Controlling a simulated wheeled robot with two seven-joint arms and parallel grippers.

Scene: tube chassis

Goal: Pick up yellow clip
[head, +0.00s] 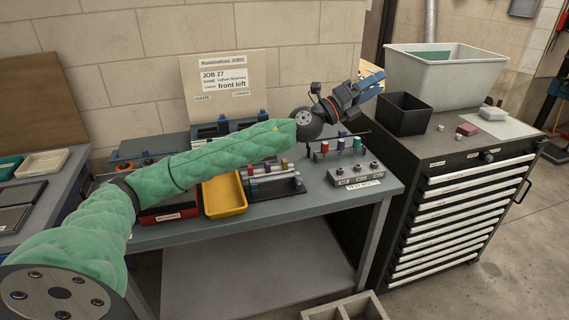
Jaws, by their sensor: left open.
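I cannot make out a yellow clip for certain. A tiny yellow speck shows against the green sleeve of my left arm, too small to identify. My left gripper (371,86) has blue fingers, is open, and is raised over the back right of the workbench, near the black bin. I see nothing held in it. A yellow tray (226,207) lies at the bench's front, partly hidden by my left arm. A dark fixture (277,188) with rods and coloured parts stands just right of the tray. My right gripper is not in view.
The workbench (313,204) also holds a rack of coloured-handled parts (341,145) and a grey block with knobs (357,175). A black bin (403,116) and a large pale bin (432,85) stand on the drawer cabinet (462,208). A sign (222,78) stands behind.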

